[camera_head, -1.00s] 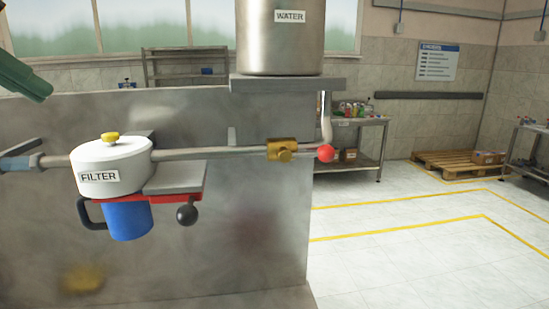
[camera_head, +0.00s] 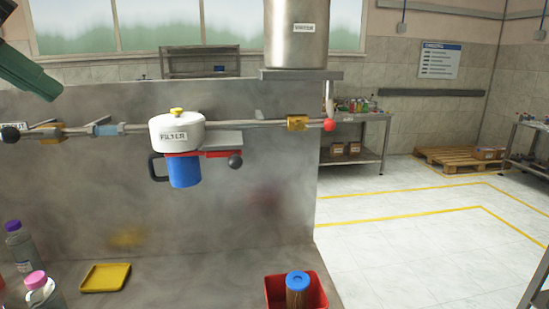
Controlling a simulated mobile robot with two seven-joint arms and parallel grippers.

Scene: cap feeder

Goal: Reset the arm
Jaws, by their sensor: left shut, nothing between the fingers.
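My left gripper (camera_head: 50,89) is a dark green shape coming in at the upper left edge. It is shut and empty, in front of the grey wall panel and clear of the pipe below it. My right gripper is not in view. The white pot labelled FILTER (camera_head: 177,132) has a yellow knob and sits on the pipe (camera_head: 245,124). A blue cup (camera_head: 184,171) with a dark handle hangs beneath it. The steel tank labelled WATER (camera_head: 296,45) stands on a grey ledge at the upper middle.
On the bench, bottles (camera_head: 20,246) stand at the left, a yellow tray (camera_head: 106,278) lies right of them, and a red box (camera_head: 321,293) holds a blue-capped brown container (camera_head: 297,287). A yellow valve (camera_head: 297,123) and red ball (camera_head: 329,125) are on the pipe. Floor at right is open.

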